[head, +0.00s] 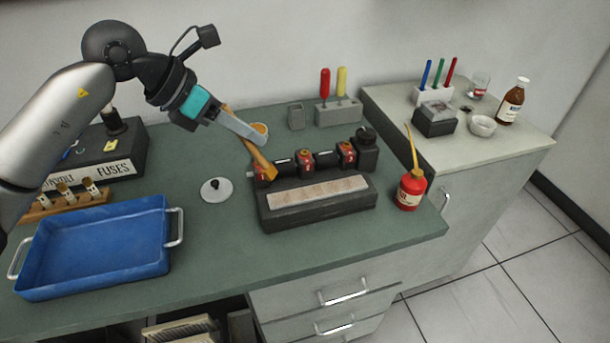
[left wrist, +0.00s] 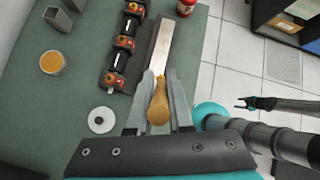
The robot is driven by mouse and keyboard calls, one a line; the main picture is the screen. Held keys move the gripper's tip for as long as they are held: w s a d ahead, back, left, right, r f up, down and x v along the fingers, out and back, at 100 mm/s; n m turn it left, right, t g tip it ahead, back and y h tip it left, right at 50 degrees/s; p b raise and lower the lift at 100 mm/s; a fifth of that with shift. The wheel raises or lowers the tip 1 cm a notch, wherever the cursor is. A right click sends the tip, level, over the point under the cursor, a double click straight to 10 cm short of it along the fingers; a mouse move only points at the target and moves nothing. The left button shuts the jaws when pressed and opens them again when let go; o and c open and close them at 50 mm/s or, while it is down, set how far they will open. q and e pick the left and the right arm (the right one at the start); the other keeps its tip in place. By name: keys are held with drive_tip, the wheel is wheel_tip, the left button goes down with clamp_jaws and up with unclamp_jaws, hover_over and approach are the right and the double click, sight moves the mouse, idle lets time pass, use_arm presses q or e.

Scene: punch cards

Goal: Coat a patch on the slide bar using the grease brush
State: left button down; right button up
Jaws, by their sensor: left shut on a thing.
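My left gripper (head: 243,130) is shut on the grease brush (head: 262,163), which has a wooden handle. In the left wrist view the handle (left wrist: 158,108) sits between the two fingers. The slide bar (head: 318,194) is a pale strip on a dark block; it also shows in the left wrist view (left wrist: 155,48). The brush points down at the bar's left end, and I cannot tell whether it touches. The grease tin (head: 260,128), with amber contents, stands behind the brush. My right gripper (left wrist: 243,103) shows small in the left wrist view, apparently open and empty, over the floor.
Red-and-black fittings (head: 305,158) line the block's back. A red oil can (head: 410,190) stands right of it, a white round lid (head: 216,189) to the left. A blue tray (head: 95,250) is at the front left. A fuse box (head: 110,152) stands behind it.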

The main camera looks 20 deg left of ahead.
idle(0.5)
use_arm(q)
drive_tip(key=shift+d+f+t+y+b, duration=0.1)
drive_tip(key=shift+f+t+y+b, duration=0.35)
drive_tip(key=shift+b, duration=0.25)
drive_tip(key=shift+d+t+y+b, duration=0.1)
drive_tip(key=shift+t+y+b, duration=0.3)
drive_tip(key=shift+y, duration=0.15)
